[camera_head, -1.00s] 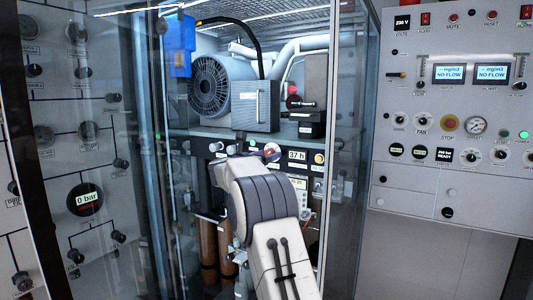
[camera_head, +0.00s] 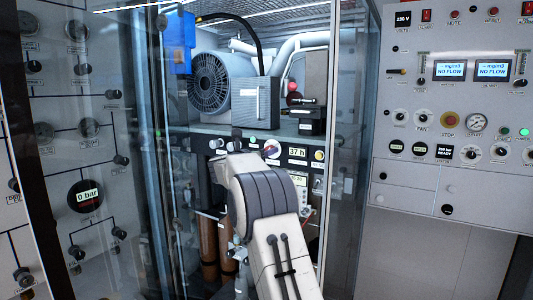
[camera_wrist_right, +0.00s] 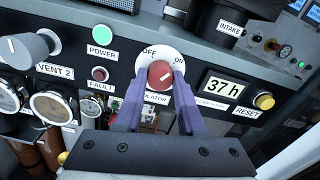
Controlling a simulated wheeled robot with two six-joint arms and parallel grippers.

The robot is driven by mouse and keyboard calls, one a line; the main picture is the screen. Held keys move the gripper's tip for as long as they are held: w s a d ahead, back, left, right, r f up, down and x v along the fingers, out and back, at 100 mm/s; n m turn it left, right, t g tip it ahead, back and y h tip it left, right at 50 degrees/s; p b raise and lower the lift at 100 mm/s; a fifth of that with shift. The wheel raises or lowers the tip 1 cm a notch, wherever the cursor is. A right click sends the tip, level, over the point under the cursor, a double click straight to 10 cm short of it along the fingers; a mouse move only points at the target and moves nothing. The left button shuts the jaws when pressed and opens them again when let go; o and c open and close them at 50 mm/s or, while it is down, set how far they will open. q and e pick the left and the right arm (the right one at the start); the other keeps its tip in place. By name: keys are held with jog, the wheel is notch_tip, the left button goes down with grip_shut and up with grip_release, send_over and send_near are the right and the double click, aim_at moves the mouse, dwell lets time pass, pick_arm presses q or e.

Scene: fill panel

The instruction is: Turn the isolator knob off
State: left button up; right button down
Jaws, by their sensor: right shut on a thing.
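The isolator knob (camera_wrist_right: 160,74) is a round red knob on a white plate (camera_wrist_right: 147,54) marked OFF at upper left and ON at right. A white line on the knob slants up to the right, toward the ON side. My right gripper (camera_wrist_right: 161,80) has its two purple fingers on either side of the knob and is shut on it. In the head view, part of the knob and its plate (camera_head: 271,148) shows just past my right wrist, which hides the fingertips. My left gripper is in neither view.
Around the knob are a green POWER light (camera_wrist_right: 104,34), a red FAULT light (camera_wrist_right: 100,74), the 37 h display (camera_wrist_right: 226,87) and a yellow RESET button (camera_wrist_right: 264,100). A grey VENT 2 knob (camera_wrist_right: 36,47) sticks out at left. Glass panels flank the cabinet opening.

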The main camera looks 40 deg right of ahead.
jog(key=shift+s+d+r+n+p, duration=0.1)
jog(key=shift+n+p, duration=0.95)
jog(key=shift+n, duration=1.55)
jog(key=shift+w+r+n+p, duration=0.1)
jog(key=shift+n+p, duration=0.9)
jog(key=shift+n, duration=1.6)
jog(key=shift+s+d+r+n+p, duration=0.1)
jog(key=shift+n+p, duration=0.95)
jog(key=shift+n, duration=1.55)
jog(key=c, duration=0.5)
grip_release()
jog(key=shift+f, duration=0.1)
jog(key=shift+a+f, duration=0.1)
jog(key=shift+a, duration=0.05)
